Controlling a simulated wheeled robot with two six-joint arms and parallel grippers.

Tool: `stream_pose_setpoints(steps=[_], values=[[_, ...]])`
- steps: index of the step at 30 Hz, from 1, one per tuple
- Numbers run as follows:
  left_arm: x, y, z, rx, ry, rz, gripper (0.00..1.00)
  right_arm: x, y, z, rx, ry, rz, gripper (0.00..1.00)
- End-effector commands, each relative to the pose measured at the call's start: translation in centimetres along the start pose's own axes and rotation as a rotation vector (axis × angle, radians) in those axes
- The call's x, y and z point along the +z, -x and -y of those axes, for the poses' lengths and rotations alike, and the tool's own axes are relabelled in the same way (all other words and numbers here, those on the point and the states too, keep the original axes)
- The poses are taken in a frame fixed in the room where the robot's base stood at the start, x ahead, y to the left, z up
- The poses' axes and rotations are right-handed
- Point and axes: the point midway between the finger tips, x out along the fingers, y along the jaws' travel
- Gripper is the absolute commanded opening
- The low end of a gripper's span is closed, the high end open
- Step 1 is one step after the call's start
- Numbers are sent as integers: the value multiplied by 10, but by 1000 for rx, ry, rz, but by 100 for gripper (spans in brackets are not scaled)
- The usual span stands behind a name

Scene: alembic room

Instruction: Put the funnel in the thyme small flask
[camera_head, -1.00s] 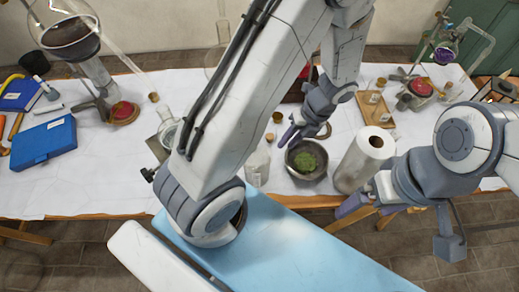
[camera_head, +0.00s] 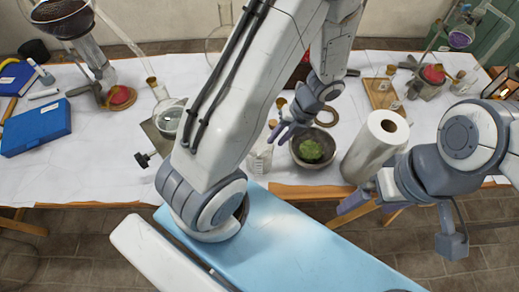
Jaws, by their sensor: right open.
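A small pale flask or bottle (camera_head: 259,158) stands at the table's front edge, left of a dark bowl (camera_head: 297,158) holding green herb (camera_head: 311,150). I cannot read a label or tell whether it is the thyme flask. I cannot make out the funnel; my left arm hides much of the table's middle. My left gripper (camera_head: 281,131) is over the table near the bowl's left rim and the flask. Its fingers look close together, and I cannot tell whether they hold anything. My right gripper (camera_head: 402,222) is open and empty in front of the table, below the paper roll.
A white paper towel roll (camera_head: 372,150) stands right of the bowl. A wooden tray (camera_head: 382,94) lies behind it. A glass flask (camera_head: 169,120) on a metal stand is left of my arm. A blue box (camera_head: 36,127) lies at the left. Bare tabletop (camera_head: 95,165) shows at front left.

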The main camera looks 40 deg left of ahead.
Motion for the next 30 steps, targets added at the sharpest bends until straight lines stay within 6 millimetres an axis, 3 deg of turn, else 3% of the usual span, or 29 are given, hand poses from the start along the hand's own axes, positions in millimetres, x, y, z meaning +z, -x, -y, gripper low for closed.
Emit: stream_pose_setpoints(steps=[7,8,9,10,19,30], values=[[0,-1,0,-1,1,0,28,0,0,0,0,0,0,96],[0,-1,0,-1,1,0,20,0,0,0,0,0,0,96],[0,-1,0,-1,1,0,5,0,0,0,0,0,0,96],[0,-1,0,-1,1,0,0,0,0,0,0,0,0,96],[0,2,-1,-1,2,0,0,0,3,0,0,0,0,96],[0,20,-8,-2,2,0,0,-1,25,2,0,-1,0,96]])
